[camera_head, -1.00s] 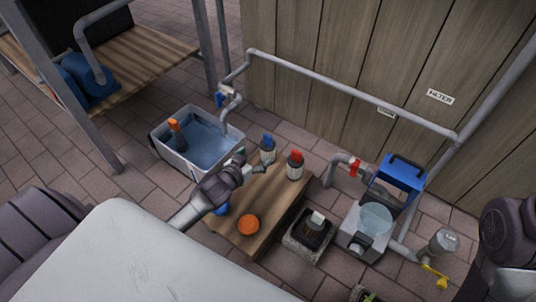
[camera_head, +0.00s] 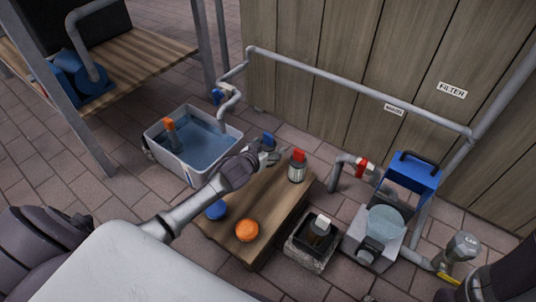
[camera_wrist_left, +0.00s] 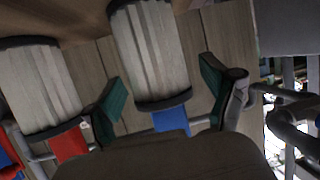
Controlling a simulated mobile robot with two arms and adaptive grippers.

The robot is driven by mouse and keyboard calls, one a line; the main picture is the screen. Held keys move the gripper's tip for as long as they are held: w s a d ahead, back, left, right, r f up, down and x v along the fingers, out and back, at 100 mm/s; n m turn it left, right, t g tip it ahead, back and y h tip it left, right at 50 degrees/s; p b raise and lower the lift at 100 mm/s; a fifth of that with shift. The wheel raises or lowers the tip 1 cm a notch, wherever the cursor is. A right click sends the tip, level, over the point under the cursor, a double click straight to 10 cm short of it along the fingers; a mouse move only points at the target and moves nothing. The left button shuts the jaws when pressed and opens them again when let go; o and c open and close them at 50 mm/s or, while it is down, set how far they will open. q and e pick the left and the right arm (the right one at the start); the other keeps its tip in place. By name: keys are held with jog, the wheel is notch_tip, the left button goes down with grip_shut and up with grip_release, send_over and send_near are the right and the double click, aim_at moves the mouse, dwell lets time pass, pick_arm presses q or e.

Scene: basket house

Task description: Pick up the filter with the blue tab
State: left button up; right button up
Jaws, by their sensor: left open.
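The filter with the blue tab (camera_head: 268,141) stands at the far end of the low wooden table; my gripper hides most of its body in the head view. Its pale ribbed body (camera_wrist_left: 150,50) and blue tab show in the left wrist view. My left gripper (camera_head: 271,157) is open in front of it. In the wrist view the green-padded fingers lie on either side of the filter's tab end, with visible gaps. I cannot tell how deep they reach around it. A second filter with a red tab (camera_head: 297,167) stands just right of it. My right gripper is not seen.
The wooden table (camera_head: 272,217) also holds a blue cap (camera_head: 216,210) and an orange cap (camera_head: 247,230). A water tub (camera_head: 190,177) stands left. A pump unit with a blue lid (camera_head: 413,172) and grey pipes are right. A small block-like container (camera_head: 308,254) sits beside the table.

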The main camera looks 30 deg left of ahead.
pick_arm(q)
jog(key=c, duration=1.3)
jog(key=shift+r, duration=0.1)
